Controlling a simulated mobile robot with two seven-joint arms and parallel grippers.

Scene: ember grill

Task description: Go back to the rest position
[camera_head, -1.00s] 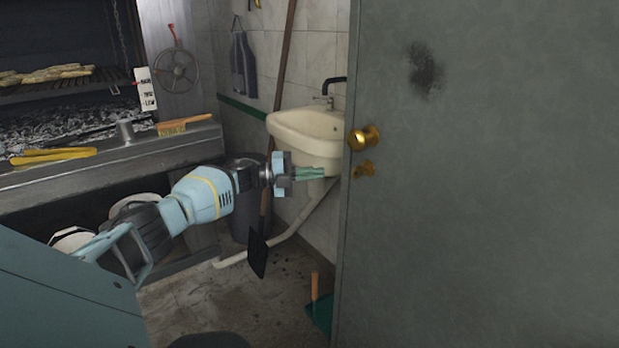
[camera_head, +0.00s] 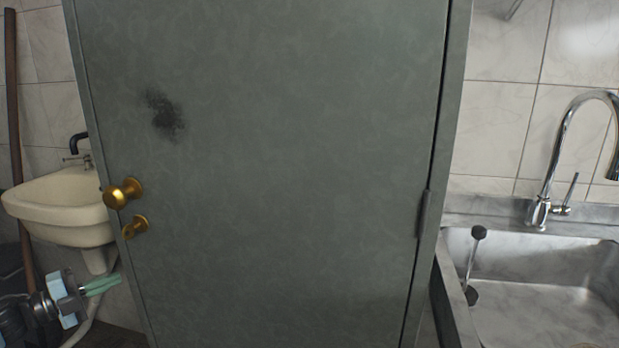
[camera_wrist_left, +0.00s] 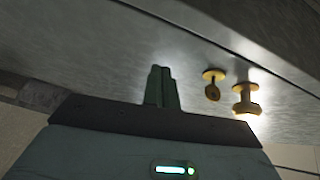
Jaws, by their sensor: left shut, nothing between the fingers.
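My left gripper (camera_head: 101,286) is at the lower left of the head view, its green fingers together and empty. It points right, toward the lower left edge of a grey-green door (camera_head: 290,150). In the left wrist view the shut fingers (camera_wrist_left: 161,72) show in front of the door surface. The brass knob (camera_head: 124,193) and brass lock piece (camera_head: 134,227) are above the gripper in the head view. I cannot tell the exact gap between fingertips and door. My right gripper is not in view.
A cream wash basin (camera_head: 62,207) hangs on the tiled wall at the left, above my left gripper. A steel sink (camera_head: 540,290) with a chrome tap (camera_head: 541,212) is at the right. The door fills the middle.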

